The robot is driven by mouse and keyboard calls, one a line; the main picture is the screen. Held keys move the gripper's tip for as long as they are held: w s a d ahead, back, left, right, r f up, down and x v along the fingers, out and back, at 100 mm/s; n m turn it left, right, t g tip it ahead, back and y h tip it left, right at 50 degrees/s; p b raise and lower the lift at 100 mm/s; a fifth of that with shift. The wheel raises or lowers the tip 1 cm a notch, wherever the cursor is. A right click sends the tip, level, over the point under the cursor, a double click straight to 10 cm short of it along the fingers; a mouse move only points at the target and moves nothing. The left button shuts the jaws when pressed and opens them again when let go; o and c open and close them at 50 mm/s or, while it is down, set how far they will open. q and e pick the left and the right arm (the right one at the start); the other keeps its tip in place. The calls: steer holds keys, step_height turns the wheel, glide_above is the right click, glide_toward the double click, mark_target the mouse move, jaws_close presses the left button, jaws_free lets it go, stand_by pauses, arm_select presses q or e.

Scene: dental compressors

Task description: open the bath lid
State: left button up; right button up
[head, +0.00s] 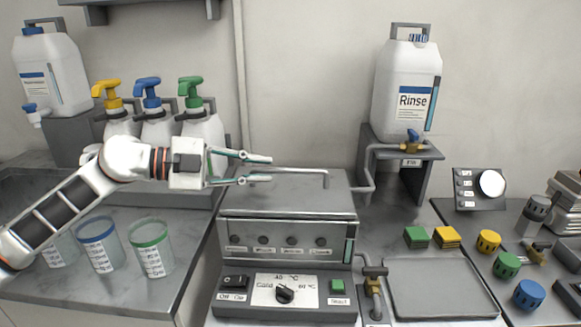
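The bath (288,238) is a grey metal box in the middle of the counter, with dark round knobs and labels along its front. Its flat grey lid (300,200) lies level on top, and no gap shows under it. A thin bent bar (308,171) stands above the lid, its right end turned down to it. My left gripper (271,168) reaches in from the left above the lid, its two fingers apart, at the left part of the bar. Whether the fingers touch the bar cannot be told. My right gripper is out of view.
The control panel (258,295) is in front of the bath. Cups (151,250) and pump bottles (202,127) stand left. A Rinse jug (405,95) sits on a stand behind right. A shallow tray (440,287), sponges (447,237) and coloured caps (488,241) lie right.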

mark_target(282, 172)
arm_select(q)
steer(key=b+x, duration=0.1)
steer(key=x, duration=0.5)
steer(key=shift+s+d+f, duration=0.1)
steer(key=shift+s+f, duration=0.05)
steer(key=shift+w+d, duration=0.25)
steer(key=shift+d, duration=0.4)
jaws_close()
